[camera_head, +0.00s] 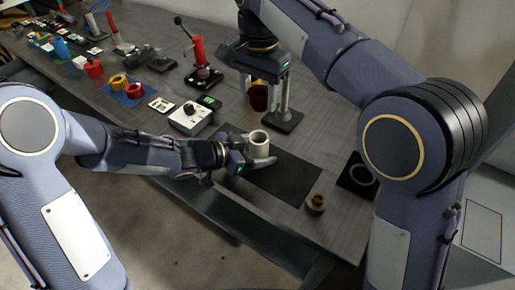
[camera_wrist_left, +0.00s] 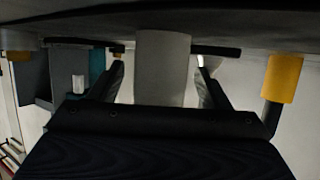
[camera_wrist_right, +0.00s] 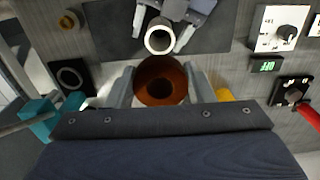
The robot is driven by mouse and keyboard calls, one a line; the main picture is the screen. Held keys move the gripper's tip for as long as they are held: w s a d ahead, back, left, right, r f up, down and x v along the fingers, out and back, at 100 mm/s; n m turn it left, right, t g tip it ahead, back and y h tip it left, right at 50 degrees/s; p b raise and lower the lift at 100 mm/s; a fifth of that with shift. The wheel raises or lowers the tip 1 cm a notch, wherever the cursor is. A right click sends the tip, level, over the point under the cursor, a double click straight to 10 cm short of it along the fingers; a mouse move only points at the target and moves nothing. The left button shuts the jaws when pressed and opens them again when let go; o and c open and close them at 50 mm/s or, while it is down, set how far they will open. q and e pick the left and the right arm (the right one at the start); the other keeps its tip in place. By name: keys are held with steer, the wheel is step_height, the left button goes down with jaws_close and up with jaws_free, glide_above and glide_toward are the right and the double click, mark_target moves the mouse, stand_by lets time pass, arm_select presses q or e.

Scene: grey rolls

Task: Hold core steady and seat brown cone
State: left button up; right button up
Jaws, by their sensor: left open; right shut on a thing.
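The core (camera_head: 259,145) is a pale grey hollow roll standing upright on a dark mat (camera_head: 290,181). My left gripper (camera_head: 250,160) is open, low over the mat, with its fingers on either side of the core; in the left wrist view the core (camera_wrist_left: 162,65) stands between the fingers, with space visible on both sides. The brown cone (camera_head: 259,98) is in my right gripper (camera_head: 267,112), which is shut on it, above and behind the core. In the right wrist view the cone (camera_wrist_right: 160,80), with a dark central hole, sits between the fingers, beside the core (camera_wrist_right: 159,37).
A small brass-coloured ring piece (camera_head: 316,202) and a black square plate with a pale ring (camera_head: 359,175) are right of the mat. A white box with a black knob (camera_head: 191,117) and a red-handled device (camera_head: 199,60) stand left and behind. The mat's right part is clear.

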arm_select(q)
steer(key=c, duration=1.1)
arm_select(e)
step_height(320, 180, down, 8)
steer(key=shift+s+a+r, duration=0.15)
steer(key=shift+f, duration=0.2)
stand_by(1.6)
steer(key=shift+f, duration=0.75)
steer(key=o, duration=1.2)
step_height(320, 180, up, 12)
